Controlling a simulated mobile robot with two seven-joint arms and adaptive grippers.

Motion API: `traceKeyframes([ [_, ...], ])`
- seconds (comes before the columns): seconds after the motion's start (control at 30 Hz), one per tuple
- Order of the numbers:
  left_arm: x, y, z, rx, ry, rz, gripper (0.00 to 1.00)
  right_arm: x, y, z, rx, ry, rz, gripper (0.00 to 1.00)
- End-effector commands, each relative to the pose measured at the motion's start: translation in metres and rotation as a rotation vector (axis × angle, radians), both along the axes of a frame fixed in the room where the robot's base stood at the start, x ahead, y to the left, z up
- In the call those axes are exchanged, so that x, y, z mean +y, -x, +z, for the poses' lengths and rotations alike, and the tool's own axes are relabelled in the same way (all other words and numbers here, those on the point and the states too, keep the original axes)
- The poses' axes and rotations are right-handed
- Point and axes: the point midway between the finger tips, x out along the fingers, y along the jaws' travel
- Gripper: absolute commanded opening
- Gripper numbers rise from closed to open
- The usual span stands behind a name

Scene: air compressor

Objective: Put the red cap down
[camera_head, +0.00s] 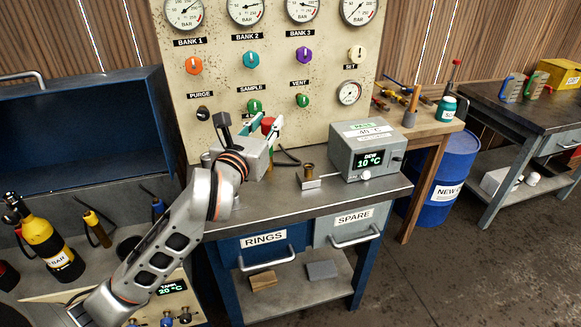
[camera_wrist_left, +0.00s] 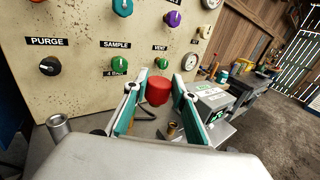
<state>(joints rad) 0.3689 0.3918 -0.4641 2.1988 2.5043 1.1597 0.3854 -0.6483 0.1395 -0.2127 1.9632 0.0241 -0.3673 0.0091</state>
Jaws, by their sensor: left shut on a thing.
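The red cap (camera_wrist_left: 158,91) sits between the two green-lined fingers of my left gripper (camera_wrist_left: 157,100) in the left wrist view. In the head view the red cap (camera_head: 267,125) shows partly behind the fingers of my left gripper (camera_head: 268,133). The gripper is shut on the cap, above the bench top in front of the gauge panel. The cap's underside and exact height over the bench are hard to tell. My right gripper is not in either view.
The gauge panel (camera_head: 225,109) with knobs stands close behind. On the metal bench (camera_head: 285,202) are a brass fitting (camera_head: 309,173) on a small block and a grey dew meter (camera_head: 345,148). A metal cylinder (camera_wrist_left: 58,126) stands left in the wrist view. The bench's front strip is clear.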

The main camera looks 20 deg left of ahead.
Motion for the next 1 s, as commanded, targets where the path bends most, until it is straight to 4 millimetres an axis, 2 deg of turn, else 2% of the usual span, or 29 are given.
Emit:
traceKeyframes([
  [0.07, -0.001, -0.002, -0.002, 0.003, -0.003, -0.002, 0.00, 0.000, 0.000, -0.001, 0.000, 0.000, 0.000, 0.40],
  [0.17, -0.001, -0.002, -0.019, 0.008, -0.004, -0.003, 0.00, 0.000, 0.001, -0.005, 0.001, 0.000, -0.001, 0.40],
  [0.63, -0.001, -0.002, -0.133, 0.009, -0.002, -0.002, 0.00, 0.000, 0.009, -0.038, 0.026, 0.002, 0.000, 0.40],
  [1.0, -0.001, -0.002, -0.169, 0.006, -0.002, -0.002, 0.00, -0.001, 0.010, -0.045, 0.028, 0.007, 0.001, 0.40],
])
